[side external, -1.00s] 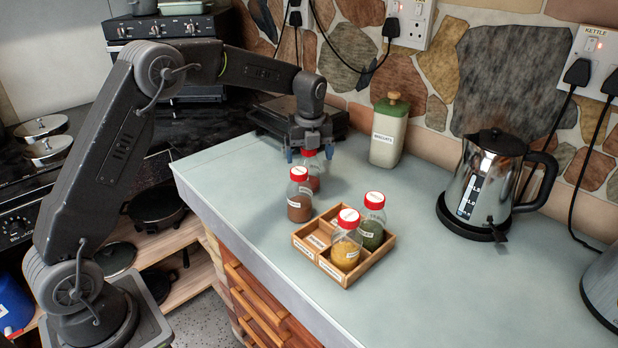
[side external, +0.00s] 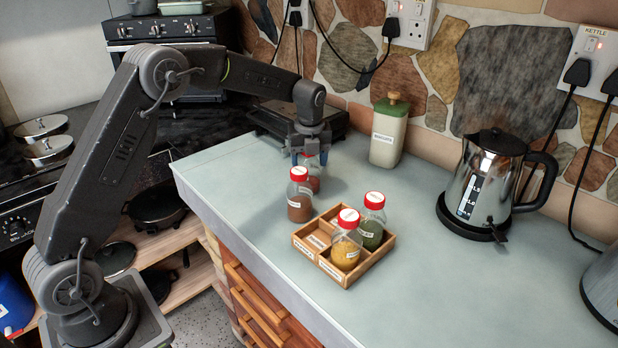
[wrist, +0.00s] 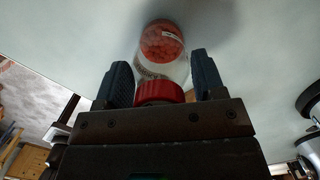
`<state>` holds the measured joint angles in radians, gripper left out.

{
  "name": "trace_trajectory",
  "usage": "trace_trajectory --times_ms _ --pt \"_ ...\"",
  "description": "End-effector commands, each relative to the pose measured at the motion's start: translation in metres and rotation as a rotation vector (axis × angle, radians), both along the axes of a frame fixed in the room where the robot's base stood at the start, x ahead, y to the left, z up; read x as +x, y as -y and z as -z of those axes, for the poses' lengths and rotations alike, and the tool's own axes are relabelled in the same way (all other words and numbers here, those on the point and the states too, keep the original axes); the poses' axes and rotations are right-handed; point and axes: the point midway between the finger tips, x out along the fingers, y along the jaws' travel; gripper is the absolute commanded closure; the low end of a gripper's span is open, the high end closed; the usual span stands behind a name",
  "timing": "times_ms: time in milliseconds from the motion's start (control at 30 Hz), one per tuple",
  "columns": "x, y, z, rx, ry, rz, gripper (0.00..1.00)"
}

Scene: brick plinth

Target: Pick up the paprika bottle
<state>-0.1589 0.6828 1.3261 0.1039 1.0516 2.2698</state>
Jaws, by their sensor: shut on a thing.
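A red-capped clear bottle of reddish powder (side external: 314,184) stands upright on the counter behind another bottle. I take it for the paprika bottle, though its label is not readable. My gripper (side external: 308,159) points down over it, shut on its upper part and hiding the cap in the side view. In the wrist view the red cap (wrist: 160,92) sits between the two fingers, with the reddish powder (wrist: 162,42) beyond it. Close in front stands a similar bottle with brown contents (side external: 299,207), also red-capped.
A wooden divided tray (side external: 340,281) holds a yellow-filled bottle (side external: 346,249) and a green-filled bottle (side external: 372,228); its left compartments are empty. A biscuit canister (side external: 387,142) stands behind, to the right. A kettle (side external: 487,188) stands at right.

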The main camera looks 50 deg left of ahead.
Motion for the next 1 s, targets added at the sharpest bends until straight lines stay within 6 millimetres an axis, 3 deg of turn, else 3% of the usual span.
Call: trace_trajectory --times_ms 133,467,767,1000 --pt "0.0 0.0 -0.001 0.0 0.001 0.0 0.76" --pt "0.001 0.0 -0.005 0.0 0.004 0.0 0.76" --pt "0.001 0.0 -0.045 -0.001 0.005 0.001 0.76" --pt "-0.034 -0.047 -0.076 -0.001 0.003 -0.005 0.76"
